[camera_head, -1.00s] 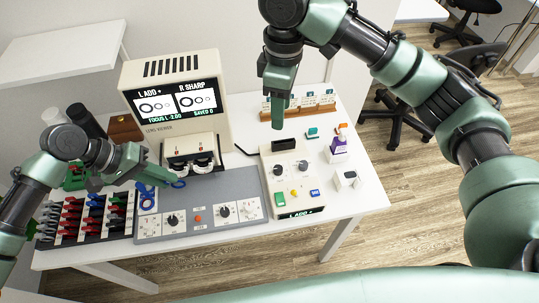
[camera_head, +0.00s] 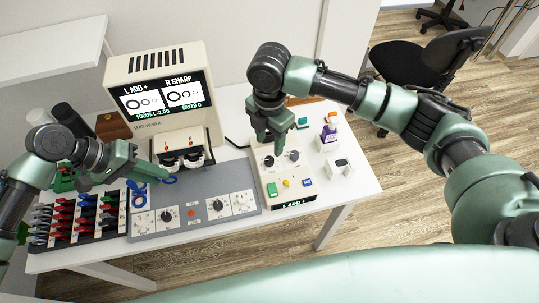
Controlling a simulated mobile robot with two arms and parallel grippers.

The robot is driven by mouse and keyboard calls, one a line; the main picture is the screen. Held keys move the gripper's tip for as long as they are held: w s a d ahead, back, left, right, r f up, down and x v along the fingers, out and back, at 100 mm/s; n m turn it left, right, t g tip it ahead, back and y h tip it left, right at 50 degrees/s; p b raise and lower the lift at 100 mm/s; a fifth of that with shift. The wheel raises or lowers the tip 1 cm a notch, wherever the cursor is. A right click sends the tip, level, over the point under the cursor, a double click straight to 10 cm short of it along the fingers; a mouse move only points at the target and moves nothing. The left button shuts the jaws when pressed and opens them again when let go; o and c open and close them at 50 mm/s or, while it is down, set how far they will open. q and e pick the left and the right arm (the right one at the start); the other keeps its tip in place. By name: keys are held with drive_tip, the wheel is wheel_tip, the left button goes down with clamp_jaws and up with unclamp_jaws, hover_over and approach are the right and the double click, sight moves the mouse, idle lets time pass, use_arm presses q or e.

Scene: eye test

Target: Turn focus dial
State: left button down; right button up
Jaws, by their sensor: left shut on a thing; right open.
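A white control box (camera_head: 306,183) on the table has two black dials, a left dial (camera_head: 268,161) and a right dial (camera_head: 294,156). I cannot read which one is the focus dial. My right gripper (camera_head: 271,143) points down just above the left dial; whether it touches is unclear. It looks narrow from here, but open.
The grey panel (camera_head: 192,226) carries further dials and a red button. A rack of coloured lens holders (camera_head: 78,216) stands at the left. The box has green, yellow and blue buttons.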

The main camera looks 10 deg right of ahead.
sight(269, 159)
wheel_tip(269, 159, down, 8)
drive_tip(key=shift+r, duration=0.2)
clamp_jaws()
